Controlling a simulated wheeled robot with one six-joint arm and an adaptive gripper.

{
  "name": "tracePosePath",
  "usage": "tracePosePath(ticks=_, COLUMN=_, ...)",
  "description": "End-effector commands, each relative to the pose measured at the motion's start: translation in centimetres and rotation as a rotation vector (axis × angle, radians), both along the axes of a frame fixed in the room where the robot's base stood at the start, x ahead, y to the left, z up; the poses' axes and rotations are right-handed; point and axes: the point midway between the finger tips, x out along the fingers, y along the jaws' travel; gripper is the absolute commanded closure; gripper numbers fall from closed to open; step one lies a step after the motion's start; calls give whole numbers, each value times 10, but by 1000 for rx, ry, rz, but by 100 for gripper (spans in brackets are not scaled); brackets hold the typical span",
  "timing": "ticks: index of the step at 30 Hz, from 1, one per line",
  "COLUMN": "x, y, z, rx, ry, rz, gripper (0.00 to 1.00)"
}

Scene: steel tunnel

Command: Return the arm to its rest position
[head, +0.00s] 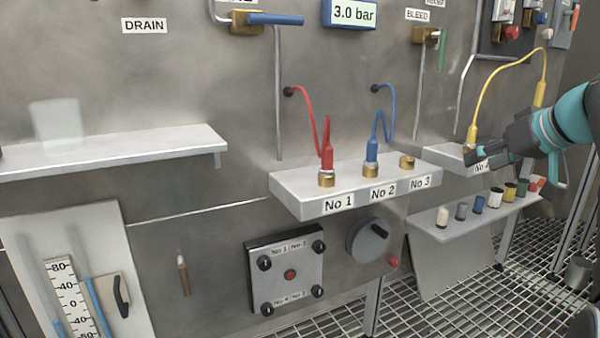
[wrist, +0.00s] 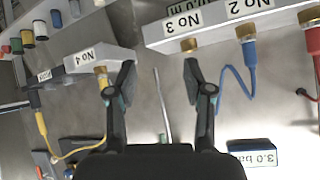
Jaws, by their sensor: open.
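My gripper (head: 478,155) is at the right in the head view, at the end of my arm, beside the No 4 shelf. In the wrist view my gripper (wrist: 158,80) shows two dark fingers spread apart with nothing between them. The yellow plug (head: 471,136) stands on the No 4 socket close to the fingers. In the wrist view the yellow plug (wrist: 102,85) lies just outside the left finger. The head view does not show whether they touch.
The No 1 to No 3 shelf (head: 290,190) carries a red plug (head: 327,155), a blue plug (head: 372,148) and a bare No 3 socket (head: 407,162). A rack (head: 450,230) of several coloured caps is below my gripper. The grating floor (head: 440,310) is open.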

Motion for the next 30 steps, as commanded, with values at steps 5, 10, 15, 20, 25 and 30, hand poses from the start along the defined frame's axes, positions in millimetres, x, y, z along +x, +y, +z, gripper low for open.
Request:
tracePosePath(ticks=5, x=-27, y=89, z=-32, rx=17, ry=154, rz=-3, gripper=48)
tracePosePath(ticks=10, x=-74, y=157, z=-75, rx=-13, ry=284, rz=-22, gripper=48)
tracePosePath(ticks=15, x=-130, y=202, z=-121, rx=-78, ry=368, rz=-37, gripper=48)
tracePosePath(ticks=20, x=-174, y=222, z=-159, rx=-144, ry=401, rz=-43, gripper=48)
tracePosePath(ticks=25, x=-198, y=228, z=-184, rx=-184, ry=406, rz=-46, gripper=48)
tracePosePath(ticks=30, x=-204, y=229, z=-191, rx=-193, ry=407, rz=-49, gripper=48)
